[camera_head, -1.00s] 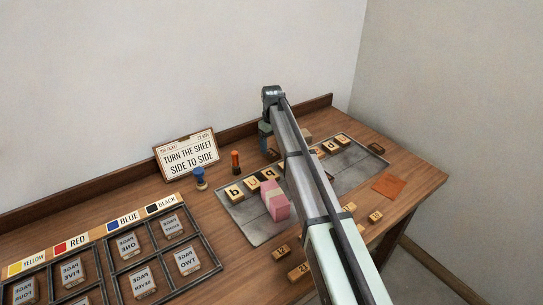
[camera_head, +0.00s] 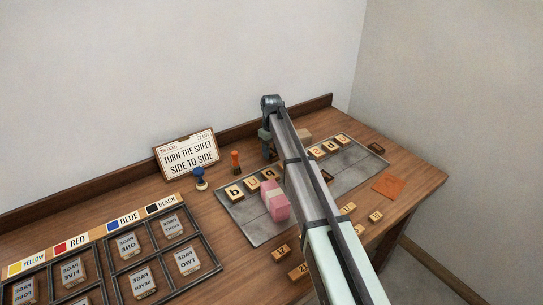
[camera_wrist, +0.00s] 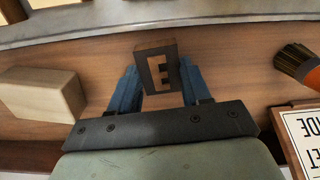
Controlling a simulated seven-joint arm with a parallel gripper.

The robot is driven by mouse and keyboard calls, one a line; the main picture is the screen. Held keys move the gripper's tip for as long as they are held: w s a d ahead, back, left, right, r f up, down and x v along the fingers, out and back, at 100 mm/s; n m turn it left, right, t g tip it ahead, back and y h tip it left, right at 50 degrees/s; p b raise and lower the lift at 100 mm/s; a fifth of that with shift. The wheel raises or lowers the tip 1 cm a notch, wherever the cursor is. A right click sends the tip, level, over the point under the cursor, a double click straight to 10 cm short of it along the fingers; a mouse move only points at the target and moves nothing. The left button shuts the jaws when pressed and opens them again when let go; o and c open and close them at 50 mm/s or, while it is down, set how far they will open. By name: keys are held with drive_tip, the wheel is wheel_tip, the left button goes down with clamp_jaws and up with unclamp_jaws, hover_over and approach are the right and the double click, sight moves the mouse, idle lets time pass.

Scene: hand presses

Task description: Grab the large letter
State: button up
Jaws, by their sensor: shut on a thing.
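Lettered tiles (camera_head: 234,193) stand on a grey metal plate (camera_head: 262,231) with a pink block (camera_head: 275,203). An orange-handled brush (camera_wrist: 303,68) and a plain wooden block (camera_wrist: 42,92) flank the gripper. A sign (camera_head: 187,155) stands left. An orange sheet (camera_head: 388,185) lies right.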

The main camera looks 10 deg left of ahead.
drive_tip(key=shift+c, duration=1.1)
